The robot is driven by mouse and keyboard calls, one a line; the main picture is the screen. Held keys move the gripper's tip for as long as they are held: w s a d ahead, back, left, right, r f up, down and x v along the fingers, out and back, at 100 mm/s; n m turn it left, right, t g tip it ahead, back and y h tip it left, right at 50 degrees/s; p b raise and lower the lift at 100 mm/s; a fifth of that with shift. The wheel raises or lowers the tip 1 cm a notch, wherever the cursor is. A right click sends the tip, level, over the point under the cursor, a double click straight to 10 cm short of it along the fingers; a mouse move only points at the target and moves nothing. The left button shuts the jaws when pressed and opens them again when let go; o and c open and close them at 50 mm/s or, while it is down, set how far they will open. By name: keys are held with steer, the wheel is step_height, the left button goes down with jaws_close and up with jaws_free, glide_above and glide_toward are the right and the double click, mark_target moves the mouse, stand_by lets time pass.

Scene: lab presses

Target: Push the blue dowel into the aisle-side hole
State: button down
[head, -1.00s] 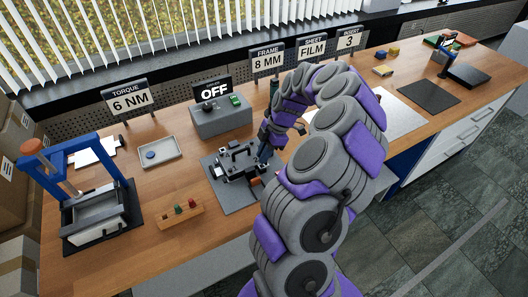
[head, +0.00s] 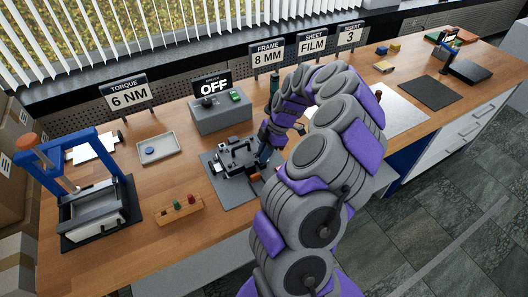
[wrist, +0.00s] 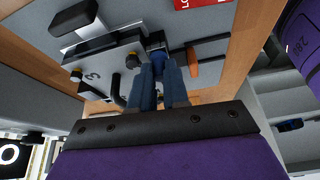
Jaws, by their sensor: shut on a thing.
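My gripper (wrist: 160,82) is shut, and its blue-grey fingers reach down at the press fixture (wrist: 105,62) in the wrist view. A dark blue piece, which looks like the blue dowel (wrist: 156,55), shows between the fingertips at the fixture's edge. In the head view my gripper (head: 264,157) is at the right side of the black-and-grey fixture (head: 236,156) on its grey mat. The dowel's lower end and the aisle-side hole are hidden, so I cannot tell how deep it sits.
A wooden rack (head: 180,210) with small coloured pegs stands in front of the fixture. A grey control box (head: 220,112) with an OFF sign is behind it. A shallow tray (head: 158,149) and a blue-framed press (head: 80,190) stand to the left. An orange-handled part (wrist: 192,62) lies beside the fingers.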

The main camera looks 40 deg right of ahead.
steer(key=c, duration=1)
jaws_free()
steer(key=shift+c, duration=0.2)
steer(key=shift+r, duration=0.1)
steer(key=p+v, duration=0.3)
steer(key=v, duration=1.4)
steer(key=shift+p, duration=0.4)
steer(key=shift+s+d, duration=0.1)
steer(key=shift+s, duration=0.05)
